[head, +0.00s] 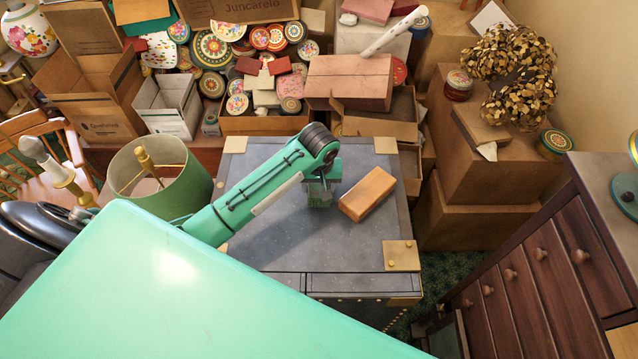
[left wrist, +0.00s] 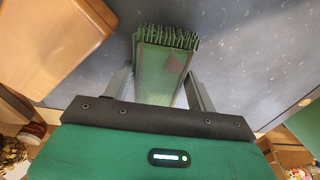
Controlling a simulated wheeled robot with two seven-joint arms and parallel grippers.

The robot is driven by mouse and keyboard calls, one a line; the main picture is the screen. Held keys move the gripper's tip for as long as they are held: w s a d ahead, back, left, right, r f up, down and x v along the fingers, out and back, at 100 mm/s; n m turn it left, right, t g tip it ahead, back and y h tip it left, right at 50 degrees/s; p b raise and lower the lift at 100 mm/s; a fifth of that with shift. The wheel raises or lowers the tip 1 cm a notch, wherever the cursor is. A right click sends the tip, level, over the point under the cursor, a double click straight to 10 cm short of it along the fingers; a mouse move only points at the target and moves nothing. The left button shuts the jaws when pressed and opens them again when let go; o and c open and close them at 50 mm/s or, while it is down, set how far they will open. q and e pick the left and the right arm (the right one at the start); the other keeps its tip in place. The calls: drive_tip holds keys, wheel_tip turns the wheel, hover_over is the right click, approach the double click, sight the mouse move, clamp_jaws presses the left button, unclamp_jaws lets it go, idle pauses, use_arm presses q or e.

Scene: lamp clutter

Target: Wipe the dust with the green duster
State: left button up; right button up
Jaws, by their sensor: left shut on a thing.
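The green duster (left wrist: 162,75) sits between the two fingers of my left gripper (left wrist: 160,85) in the left wrist view, its bristled end pointing away from the wrist. My left gripper is shut on it. In the head view my left gripper (head: 318,194) is low over the dark grey trunk top (head: 290,240), and the duster is mostly hidden there. I cannot tell whether the bristles touch the surface. Pale dust specks (left wrist: 232,48) lie on the grey top around the duster. My right gripper is in neither view.
An orange-brown box (head: 367,194) lies on the trunk just right of my left gripper. A green lampshade (head: 160,180) stands to the left. Cardboard boxes and tins (head: 265,60) crowd the back. A dark drawer chest (head: 535,280) is at right. The trunk's front part is clear.

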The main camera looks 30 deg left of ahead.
use_arm(q)
drive_tip(key=shift+f, duration=0.5)
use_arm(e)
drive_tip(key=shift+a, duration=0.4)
use_arm(q)
drive_tip(key=shift+w+a+r, duration=0.15)
drive_tip(key=shift+w+a, duration=0.2)
drive_tip(key=shift+w, duration=0.4)
drive_tip(key=shift+w+a, duration=0.1)
drive_tip(key=shift+w, duration=0.1)
drive_tip(key=shift+o, duration=1)
drive_tip(key=shift+s, duration=0.15)
drive_tip(key=shift+c, duration=1)
drive_tip(key=shift+s+d+f, duration=0.1)
drive_tip(key=shift+s+d, duration=0.2)
drive_tip(key=shift+s, duration=0.35)
drive_tip(key=shift+s+d+f, duration=0.1)
drive_tip(key=shift+s+d, duration=0.25)
drive_tip(key=shift+s, duration=0.25)
drive_tip(key=shift+s+d+f, duration=0.1)
drive_tip(key=shift+s+d, duration=0.2)
drive_tip(key=shift+s, duration=0.35)
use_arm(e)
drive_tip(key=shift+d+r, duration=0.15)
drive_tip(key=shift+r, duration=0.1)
